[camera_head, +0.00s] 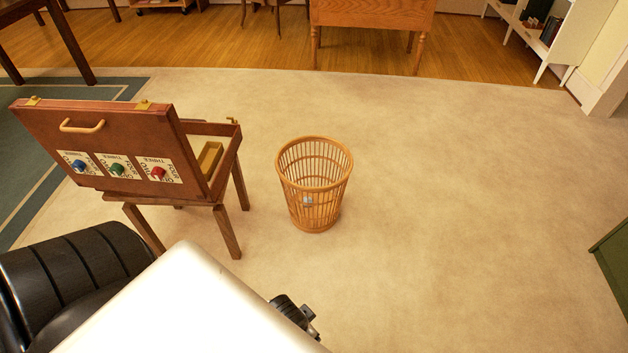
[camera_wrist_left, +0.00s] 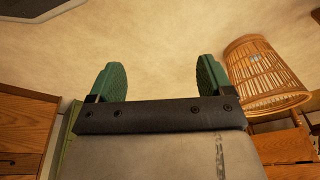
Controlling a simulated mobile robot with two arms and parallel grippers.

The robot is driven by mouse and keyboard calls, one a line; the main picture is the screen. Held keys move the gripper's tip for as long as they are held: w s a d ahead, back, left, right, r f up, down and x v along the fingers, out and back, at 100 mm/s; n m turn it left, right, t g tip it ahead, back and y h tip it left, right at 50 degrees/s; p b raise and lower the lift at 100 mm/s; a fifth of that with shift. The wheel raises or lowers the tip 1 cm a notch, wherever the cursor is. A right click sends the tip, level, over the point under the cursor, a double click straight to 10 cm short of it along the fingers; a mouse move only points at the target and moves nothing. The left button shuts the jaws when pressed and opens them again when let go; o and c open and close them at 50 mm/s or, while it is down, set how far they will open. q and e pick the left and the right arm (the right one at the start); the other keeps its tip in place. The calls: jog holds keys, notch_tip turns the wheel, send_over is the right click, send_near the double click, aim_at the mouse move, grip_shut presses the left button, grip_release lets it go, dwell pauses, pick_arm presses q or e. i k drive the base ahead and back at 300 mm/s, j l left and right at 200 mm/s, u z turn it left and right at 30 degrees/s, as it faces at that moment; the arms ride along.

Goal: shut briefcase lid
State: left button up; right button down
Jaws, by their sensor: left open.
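The briefcase lid (camera_head: 115,130) stands raised in the head view, a brown panel with a tan handle (camera_head: 82,126), brass catches on its top edge and three cards with blue, green and red knobs. The briefcase body (camera_head: 226,160) is open behind it on a small wooden stand, mostly hidden by the lid. My left gripper (camera_wrist_left: 161,80) is open in the left wrist view, its two green fingertips wide apart with only carpet between them. It is apart from the lid. My right gripper is not in view.
A slatted wicker basket (camera_head: 314,185) stands on the carpet right of the briefcase and also shows in the left wrist view (camera_wrist_left: 262,75). A wooden desk (camera_head: 372,14) stands at the back.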

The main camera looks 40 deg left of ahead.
aim_at(143, 136)
jog(key=u, duration=2.45)
